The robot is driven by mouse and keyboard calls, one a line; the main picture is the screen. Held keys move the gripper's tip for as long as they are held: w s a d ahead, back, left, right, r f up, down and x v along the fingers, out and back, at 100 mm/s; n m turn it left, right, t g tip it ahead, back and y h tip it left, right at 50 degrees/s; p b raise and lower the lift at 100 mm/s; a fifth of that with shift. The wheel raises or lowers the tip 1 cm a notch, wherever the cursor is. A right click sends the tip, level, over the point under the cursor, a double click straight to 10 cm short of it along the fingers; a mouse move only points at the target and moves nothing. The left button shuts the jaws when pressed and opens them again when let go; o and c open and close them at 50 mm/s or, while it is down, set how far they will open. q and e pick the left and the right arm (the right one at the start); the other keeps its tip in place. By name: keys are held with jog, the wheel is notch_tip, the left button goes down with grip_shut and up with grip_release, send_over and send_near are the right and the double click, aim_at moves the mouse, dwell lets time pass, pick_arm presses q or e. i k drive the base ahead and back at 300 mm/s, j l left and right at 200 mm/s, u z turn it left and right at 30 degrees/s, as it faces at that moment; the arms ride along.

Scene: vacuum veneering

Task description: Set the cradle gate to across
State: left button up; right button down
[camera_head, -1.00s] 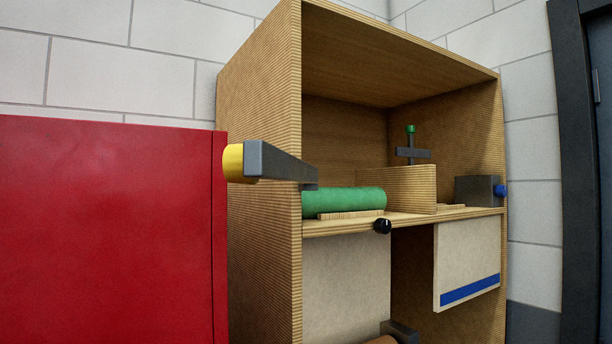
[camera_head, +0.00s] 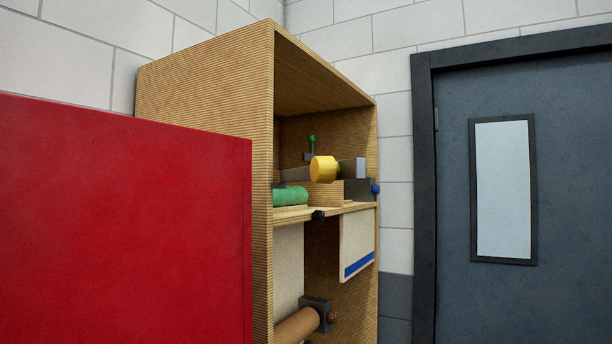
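The cradle gate seems to be the grey bar (camera_head: 296,174) with a yellow knob (camera_head: 323,169), at the upper shelf of the wooden cabinet. The bar starts at the shelf's left side, above the green roll (camera_head: 290,196), and points right in front of the opening. Its right end looks larger and nearer, so it appears angled somewhat outward rather than flush with the front. The knob faces me and hides part of the bar. Neither gripper is in view, and nothing is seen touching the knob.
A red panel (camera_head: 120,220) fills the lower left in front of the cabinet (camera_head: 205,120). A grey box with a blue knob (camera_head: 376,189) sits at the shelf's right. A brown roll (camera_head: 298,326) is below. A dark door (camera_head: 450,200) stands at the right.

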aim_at(323, 170)
jog(key=k+l+u, duration=0.2)
jog(key=l, duration=0.15)
jog(key=l+u, duration=0.2)
jog(key=l, duration=0.15)
jog(key=k+l+u, duration=0.2)
jog(key=l, duration=0.15)
jog(key=k+l+u, duration=0.2)
jog(key=l, duration=0.1)
